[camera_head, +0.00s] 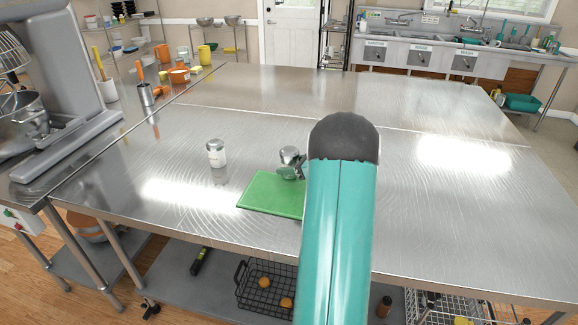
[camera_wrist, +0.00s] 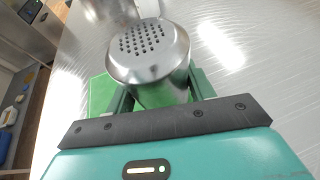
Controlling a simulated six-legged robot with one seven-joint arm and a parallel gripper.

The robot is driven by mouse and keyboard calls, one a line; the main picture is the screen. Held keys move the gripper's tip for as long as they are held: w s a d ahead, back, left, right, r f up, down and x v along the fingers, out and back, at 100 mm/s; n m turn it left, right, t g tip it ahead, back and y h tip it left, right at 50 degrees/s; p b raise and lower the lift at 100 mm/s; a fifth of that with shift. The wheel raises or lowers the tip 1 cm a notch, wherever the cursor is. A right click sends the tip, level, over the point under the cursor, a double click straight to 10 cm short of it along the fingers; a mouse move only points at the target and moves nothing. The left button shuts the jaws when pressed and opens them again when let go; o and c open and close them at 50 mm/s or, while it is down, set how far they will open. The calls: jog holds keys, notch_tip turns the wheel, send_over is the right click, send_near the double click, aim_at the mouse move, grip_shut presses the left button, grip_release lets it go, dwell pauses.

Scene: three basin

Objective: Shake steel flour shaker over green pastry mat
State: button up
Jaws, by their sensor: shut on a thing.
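The steel flour shaker (camera_head: 290,156) has a domed top, and its perforated lid shows large in the wrist view (camera_wrist: 150,48). My gripper (camera_wrist: 155,98) is shut on the shaker's body, one finger on each side. The green pastry mat (camera_head: 268,194) lies flat on the steel table. It also shows behind and left of the gripper in the wrist view (camera_wrist: 100,92). The shaker appears above or by the mat's far edge; its exact height cannot be told. My arm hides the mat's right part and most of the gripper in the head view.
A glass shaker with a steel lid (camera_head: 216,154) stands left of the mat on the steel table (camera_head: 420,215). A grey stand mixer (camera_head: 70,90) is at the left. A steel cup (camera_head: 146,95) stands farther back. The table's right side is clear.

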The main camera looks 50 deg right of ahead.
jog(key=shift+s+d+f, duration=0.1)
jog(key=shift+d+f, duration=0.1)
jog(key=shift+d, duration=0.15)
jog(key=shift+s+r, duration=0.15)
jog(key=shift+s, duration=0.1)
jog(key=shift+a+r, duration=0.1)
jog(key=shift+a, duration=0.1)
jog(key=shift+w+d+f, duration=0.2)
jog(key=shift+s+a+r, duration=0.1)
jog(key=shift+a+r, duration=0.05)
jog(key=shift+a+n+h, duration=0.2)
jog(key=shift+n+h, duration=0.1)
jog(key=shift+n, duration=0.1)
jog(key=shift+d, duration=0.1)
